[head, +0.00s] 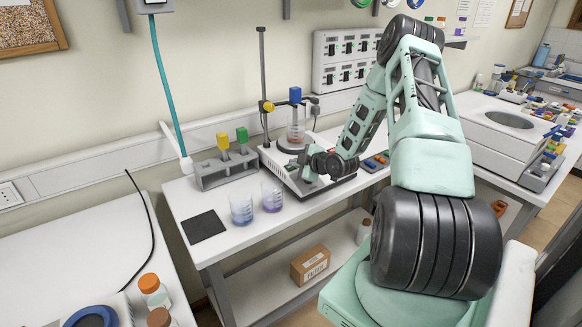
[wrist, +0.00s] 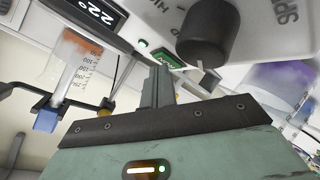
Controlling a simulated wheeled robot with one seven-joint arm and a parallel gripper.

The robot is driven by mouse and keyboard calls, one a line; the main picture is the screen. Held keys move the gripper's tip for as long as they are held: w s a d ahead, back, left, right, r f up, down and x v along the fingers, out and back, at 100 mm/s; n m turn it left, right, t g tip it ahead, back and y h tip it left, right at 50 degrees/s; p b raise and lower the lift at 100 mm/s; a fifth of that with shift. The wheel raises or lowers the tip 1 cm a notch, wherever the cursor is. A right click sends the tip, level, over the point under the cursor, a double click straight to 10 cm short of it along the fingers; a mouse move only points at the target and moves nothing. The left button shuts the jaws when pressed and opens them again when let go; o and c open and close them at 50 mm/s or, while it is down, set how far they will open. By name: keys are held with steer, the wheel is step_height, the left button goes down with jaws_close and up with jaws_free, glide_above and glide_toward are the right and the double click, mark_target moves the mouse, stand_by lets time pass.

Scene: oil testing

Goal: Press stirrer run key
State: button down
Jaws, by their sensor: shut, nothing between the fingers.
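The stirrer (head: 335,186) is a light, flat unit on the white bench in the head view, with a flask (head: 296,132) clamped above its plate. In the wrist view its front panel shows a dark display (wrist: 97,14) reading about 22°, a large dark knob (wrist: 208,36), a small lit green lamp (wrist: 143,43) and a green run key (wrist: 170,59). My gripper (wrist: 160,72) is shut and empty, with its fingertips right beside the run key and partly over its edge. I cannot tell whether they touch it. In the head view my gripper (head: 307,170) is at the stirrer's front.
A grey rack (head: 224,172) with yellow- and green-topped items stands left of the stirrer. Two beakers (head: 241,208) with bluish and purple liquid stand in front of it, near a dark mat (head: 204,226). A support rod (head: 263,75) rises behind the flask.

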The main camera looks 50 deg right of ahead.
steer(key=shift+s+r, duration=0.25)
steer(key=shift+r, duration=0.4)
steer(key=shift+r+p, duration=0.15)
steer(key=shift+p, duration=0.15)
steer(key=r, duration=0.1)
steer(key=s+r+p, duration=0.1)
steer(key=r, duration=0.1)
steer(key=r+p, duration=0.1)
steer(key=shift+s+a+r, duration=0.2)
steer(key=shift+s+a, duration=0.05)
steer(key=shift+s, duration=0.1)
stand_by(0.5)
